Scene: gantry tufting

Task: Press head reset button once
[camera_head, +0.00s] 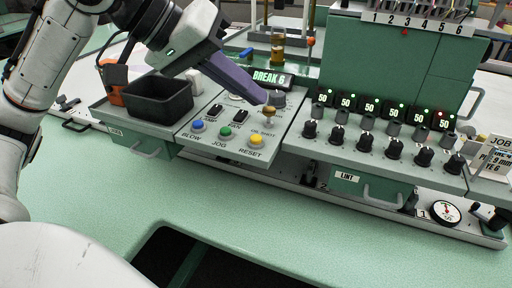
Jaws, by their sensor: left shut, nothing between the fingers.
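The yellow button (256,139) labelled RESET sits at the right end of the front row on the grey control panel (222,153). Beside it are a green JOG button (226,132) and a blue BLOW button (198,125). My left gripper (263,98) is shut and empty. Its purple fingers reach down to the right over the panel, with the tips behind and above the yellow button, apart from it in the picture. The tips appear close to a brass knob (268,111); I cannot tell whether they touch. My right gripper is not in view.
A display (270,78) reads BREAK 6. A black bin (160,99) stands left of the buttons. The green table (300,225) in front is clear, with a dark cutout.

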